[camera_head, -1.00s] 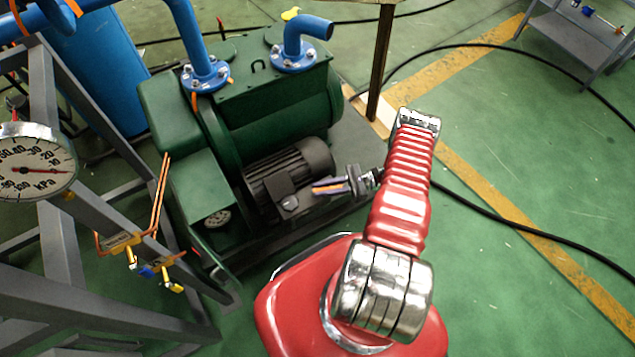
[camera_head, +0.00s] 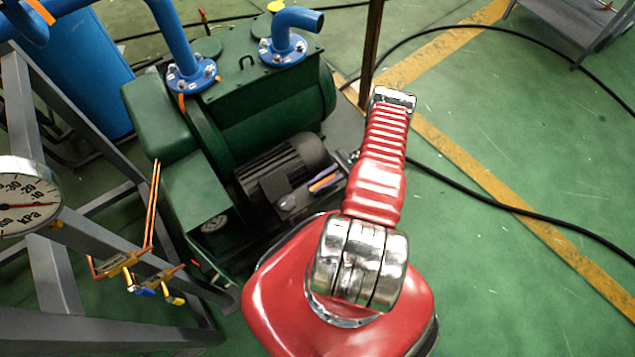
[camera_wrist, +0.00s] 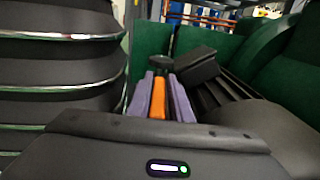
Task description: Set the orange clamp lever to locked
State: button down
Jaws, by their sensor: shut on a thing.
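My gripper (camera_head: 325,180) is beside the dark motor, partly hidden behind my red arm. Its purple finger pads also show in the wrist view (camera_wrist: 159,92). They are closed on both sides of an orange strip, which I take to be the orange clamp lever (camera_wrist: 157,98). The strip also shows as a thin orange line between the fingers in the body camera view (camera_head: 322,184). The lever's base and any lock marking are hidden, so I cannot tell its setting.
The green pump (camera_head: 265,105) and its dark motor (camera_head: 283,170) stand close to the gripper. Blue flanged pipes (camera_head: 190,72) rise from the pump. A grey frame (camera_head: 105,250) with a pressure gauge (camera_head: 28,197) stands left. A black cable crosses the green floor, which is mostly free at right.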

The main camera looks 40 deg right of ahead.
aim_at(335, 175)
jog(key=shift+a, duration=0.35)
jog(key=c, duration=2)
grip_release()
jog(key=shift+o, duration=1.4)
jog(key=shift+d, duration=0.1)
jog(key=shift+d, duration=0.25)
jog(key=shift+s+d, duration=0.15)
jog(key=shift+d, duration=0.95)
jog(key=shift+s+d, duration=0.2)
jog(key=shift+d, duration=0.95)
jog(key=shift+s+d, duration=0.15)
jog(key=shift+d, duration=1.1)
